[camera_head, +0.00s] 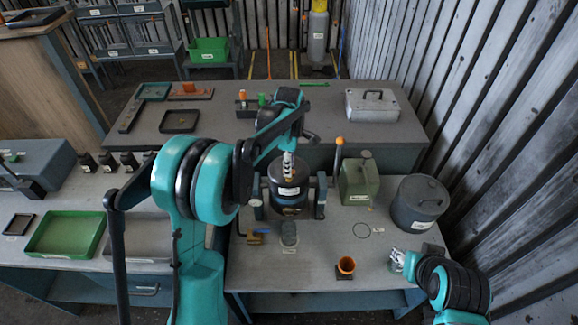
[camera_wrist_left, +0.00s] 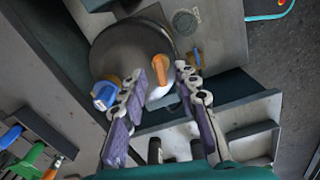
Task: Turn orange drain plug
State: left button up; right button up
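The dark round blower housing (camera_head: 288,190) stands upright on the front bench, and its top shows in the left wrist view (camera_wrist_left: 125,52). An orange lever-shaped plug (camera_wrist_left: 162,69) sits on the housing near a white label. A blue cap (camera_wrist_left: 104,94) with orange beside it is farther left. My left gripper (camera_wrist_left: 162,72) is open, with one finger on each side of the orange plug; contact cannot be told. In the head view the left gripper (camera_head: 288,168) is over the housing and hides part of it. My right gripper (camera_head: 398,258) is low at the right; its fingers are too small to judge.
A green canister (camera_head: 359,183) and a grey lidded drum (camera_head: 420,203) stand right of the housing. A green tray (camera_head: 66,235) lies on the left bench.

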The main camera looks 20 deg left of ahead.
pick_arm(q)
notch_tip(320, 180, up, 11)
jog(key=shift+r, duration=0.15)
dwell(0.5)
jog(key=s+f+m+t+b, duration=0.25)
jog(key=s+m+b, duration=0.25)
jog(key=s+m, duration=0.6)
jog(key=s+f+m+t+b, duration=0.4)
jog(key=s+f+m, duration=0.4)
jog(key=s, duration=0.6)
notch_tip(320, 180, down, 3)
jog(key=shift+s+r+t, duration=0.1)
jog(key=shift+s+t, duration=0.25)
jog(key=shift+s, duration=0.05)
jog(key=shift+a, duration=0.1)
